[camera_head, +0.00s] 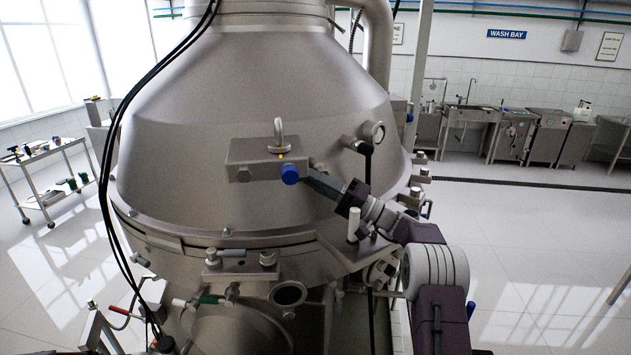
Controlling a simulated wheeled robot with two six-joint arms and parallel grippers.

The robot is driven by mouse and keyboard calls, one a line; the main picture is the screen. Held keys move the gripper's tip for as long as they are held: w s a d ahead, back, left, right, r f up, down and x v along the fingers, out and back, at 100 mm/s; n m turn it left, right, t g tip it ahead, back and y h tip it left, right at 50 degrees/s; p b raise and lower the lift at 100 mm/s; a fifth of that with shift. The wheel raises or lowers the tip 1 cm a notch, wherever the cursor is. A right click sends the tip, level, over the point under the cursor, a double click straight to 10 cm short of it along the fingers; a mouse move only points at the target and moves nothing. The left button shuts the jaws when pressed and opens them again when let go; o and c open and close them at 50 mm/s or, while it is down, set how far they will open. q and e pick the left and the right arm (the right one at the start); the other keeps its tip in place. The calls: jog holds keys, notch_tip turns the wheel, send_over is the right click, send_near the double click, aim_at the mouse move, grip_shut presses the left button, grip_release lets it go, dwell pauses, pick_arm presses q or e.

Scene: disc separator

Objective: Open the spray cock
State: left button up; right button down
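A blue round knob (290,174) sits on the front of a grey metal block (252,176) on the separator's conical hood (200,130). No label shows, so I cannot tell for sure that this knob is the spray cock. My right arm comes in from the right, and its gripper (311,180) is right beside the knob's right side. The fingers are seen nearly edge-on, so I cannot tell whether they touch the knob or how far apart they are. My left gripper is not in view.
A lifting eye (280,132) stands on the block. Black cables (107,180) hang at the left. Below are a green-handled valve (208,299) and a red-handled lever (119,310). Open floor lies on both sides.

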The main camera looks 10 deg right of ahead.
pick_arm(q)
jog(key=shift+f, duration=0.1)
pick_arm(e)
jog(key=shift+f, duration=0.25)
